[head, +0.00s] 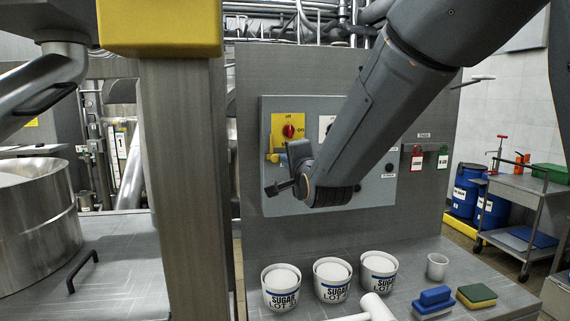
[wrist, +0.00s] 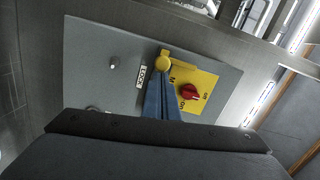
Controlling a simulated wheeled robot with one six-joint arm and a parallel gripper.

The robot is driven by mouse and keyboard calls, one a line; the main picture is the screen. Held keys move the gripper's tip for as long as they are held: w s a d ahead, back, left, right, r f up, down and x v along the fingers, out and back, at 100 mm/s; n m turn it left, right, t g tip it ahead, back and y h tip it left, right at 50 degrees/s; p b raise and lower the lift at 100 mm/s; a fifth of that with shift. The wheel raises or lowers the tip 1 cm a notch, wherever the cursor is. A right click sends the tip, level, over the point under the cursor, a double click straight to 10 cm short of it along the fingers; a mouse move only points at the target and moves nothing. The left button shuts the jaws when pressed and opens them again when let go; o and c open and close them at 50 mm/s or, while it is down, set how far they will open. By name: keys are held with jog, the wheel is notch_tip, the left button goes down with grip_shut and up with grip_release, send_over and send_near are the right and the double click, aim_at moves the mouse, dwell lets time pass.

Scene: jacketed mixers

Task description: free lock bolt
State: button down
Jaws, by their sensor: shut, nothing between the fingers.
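The lock bolt has a round yellow knob (wrist: 166,62) at the corner of a yellow plate (wrist: 208,80) on the grey panel. A LOCK label (wrist: 142,77) is beside it. The red rotary switch (wrist: 190,93) is on the same plate; it also shows in the head view (head: 288,131). The bolt's shaft is hidden.
Three sugar tubs (head: 332,282), a small cup (head: 437,266), a blue block (head: 433,301) and a yellow-green sponge (head: 477,296) stand on the worktop below. Red (head: 416,159) and green (head: 443,158) tags hang right of the panel. A grey post (head: 184,190) rises at left.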

jog(key=shift+a, duration=0.15)
jog(key=s+d+r+b, duration=0.1)
jog(key=s+d+b, duration=0.2)
jog(key=s+d, duration=0.4)
jog(key=shift+s, duration=1.25)
